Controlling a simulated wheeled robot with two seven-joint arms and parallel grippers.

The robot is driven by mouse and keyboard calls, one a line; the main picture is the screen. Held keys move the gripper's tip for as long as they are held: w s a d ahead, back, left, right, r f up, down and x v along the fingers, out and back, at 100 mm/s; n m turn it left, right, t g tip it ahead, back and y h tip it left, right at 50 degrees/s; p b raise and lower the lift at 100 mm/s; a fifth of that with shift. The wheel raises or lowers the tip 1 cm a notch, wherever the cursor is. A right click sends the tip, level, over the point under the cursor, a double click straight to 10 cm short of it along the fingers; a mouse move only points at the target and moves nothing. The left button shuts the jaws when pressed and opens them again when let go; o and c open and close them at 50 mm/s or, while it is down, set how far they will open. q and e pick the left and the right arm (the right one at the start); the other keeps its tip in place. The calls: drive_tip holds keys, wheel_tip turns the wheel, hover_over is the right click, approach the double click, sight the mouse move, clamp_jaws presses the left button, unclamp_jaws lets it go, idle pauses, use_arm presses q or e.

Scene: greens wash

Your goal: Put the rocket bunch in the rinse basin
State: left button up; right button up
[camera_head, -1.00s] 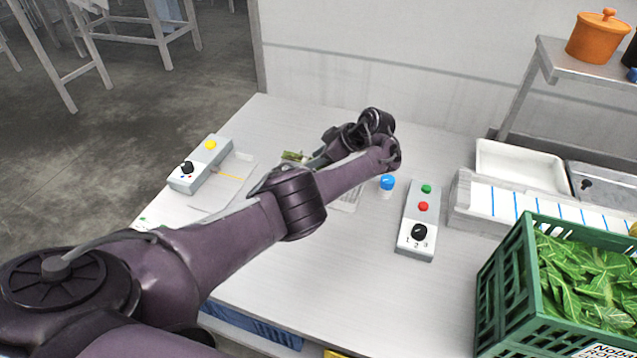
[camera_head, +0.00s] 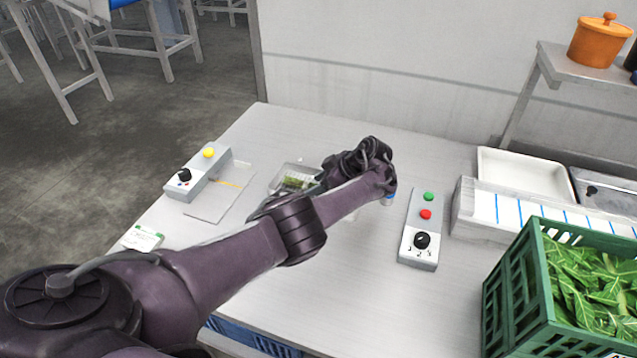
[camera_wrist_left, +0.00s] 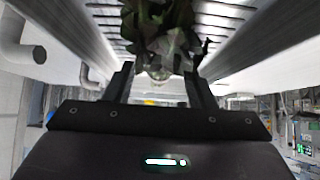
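A green leafy bunch, by its look the rocket bunch (camera_wrist_left: 160,25), shows in the left wrist view over a slatted surface between grey metal walls. In the head view some green (camera_head: 297,181) shows in a small metal tray (camera_head: 276,186), partly hidden by my left arm. My left gripper (camera_wrist_left: 160,74) has its two dark fingers apart, with the bunch's pale end in the gap between them. I see space beside that end, and no firm contact. In the head view the fingertips are hidden behind my wrist. I cannot tell which vessel is the rinse basin. My right gripper is out of view.
A grey box with a yellow button (camera_head: 208,153) stands at the left. Another with green and red buttons (camera_head: 420,228) stands right of my arm. A green crate of leaves (camera_head: 515,285), a white tray (camera_head: 520,180) and a shelf with an orange pot (camera_head: 600,42) are further right.

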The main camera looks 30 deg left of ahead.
use_arm(q)
drive_tip(key=v, duration=1.2)
drive_tip(key=shift+r, duration=0.1)
